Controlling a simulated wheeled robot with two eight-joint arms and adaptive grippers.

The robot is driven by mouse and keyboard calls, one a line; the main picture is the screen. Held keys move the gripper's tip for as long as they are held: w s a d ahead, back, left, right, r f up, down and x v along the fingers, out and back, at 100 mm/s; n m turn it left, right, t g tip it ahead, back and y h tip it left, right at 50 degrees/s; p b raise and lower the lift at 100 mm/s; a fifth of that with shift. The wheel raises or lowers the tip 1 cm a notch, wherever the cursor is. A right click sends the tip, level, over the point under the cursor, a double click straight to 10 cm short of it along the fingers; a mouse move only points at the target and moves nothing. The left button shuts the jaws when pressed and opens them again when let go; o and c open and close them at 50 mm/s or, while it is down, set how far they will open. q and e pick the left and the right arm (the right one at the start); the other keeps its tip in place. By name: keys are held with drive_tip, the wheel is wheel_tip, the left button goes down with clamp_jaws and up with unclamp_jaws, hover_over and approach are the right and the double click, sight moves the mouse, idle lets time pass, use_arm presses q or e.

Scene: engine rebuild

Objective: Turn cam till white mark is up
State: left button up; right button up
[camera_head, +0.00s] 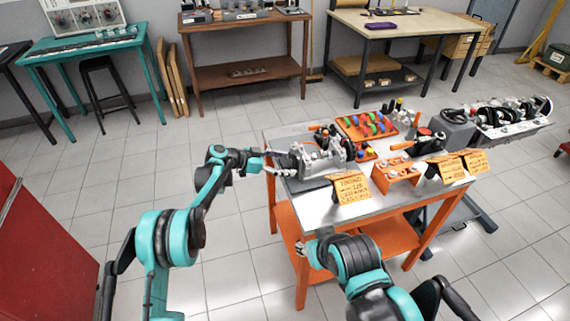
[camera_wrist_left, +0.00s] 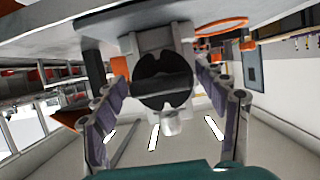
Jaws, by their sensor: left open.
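The cam, a dark round notched disc (camera_wrist_left: 164,80) on the end of a grey engine block (camera_wrist_left: 150,42), fills the middle of the left wrist view. No white mark can be made out on it. In the head view the grey block (camera_head: 322,157) stands at the left end of the metal-topped table. My left gripper (camera_head: 277,163) is at the block's left end; in the wrist view its open fingers (camera_wrist_left: 160,84) lie to either side of the disc, with gaps visible.
The table (camera_head: 372,204) also carries an orange tray (camera_head: 352,130) of coloured parts, an orange bracket (camera_head: 398,172) and yellow-orange signs (camera_head: 351,188). Another engine assembly (camera_head: 513,115) stands at the right. A red cabinet (camera_head: 45,255) is at lower left. The floor left of the table is clear.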

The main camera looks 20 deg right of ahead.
use_arm(q)
drive_tip(key=v, duration=1.2)
drive_tip(key=shift+r, duration=0.15)
